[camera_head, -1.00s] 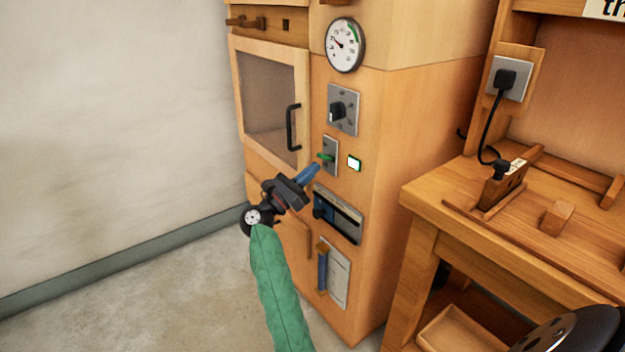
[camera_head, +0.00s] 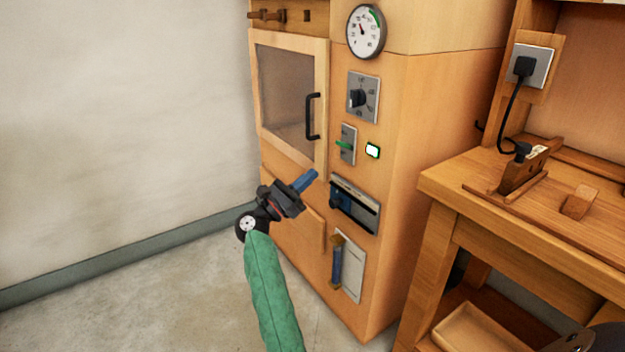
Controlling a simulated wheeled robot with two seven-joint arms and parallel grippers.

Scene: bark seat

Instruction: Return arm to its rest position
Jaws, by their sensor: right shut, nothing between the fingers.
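My right gripper (camera_head: 311,175) has blue fingers, shut with nothing between them. Its arm, in a green sleeve, comes up from the bottom of the head view. The gripper is in front of the wooden cabinet (camera_head: 395,150), below and left of a small switch plate with a green lever (camera_head: 343,144). The fingertips show apart from the lever. My left gripper is not in view.
The cabinet carries a door with a black handle (camera_head: 313,116), a round gauge (camera_head: 366,31), a knob (camera_head: 357,98), a lit indicator (camera_head: 373,150) and a blue-handled slot panel (camera_head: 355,207). A wooden workbench (camera_head: 450,185) stands right. Open floor (camera_head: 150,300) lies left.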

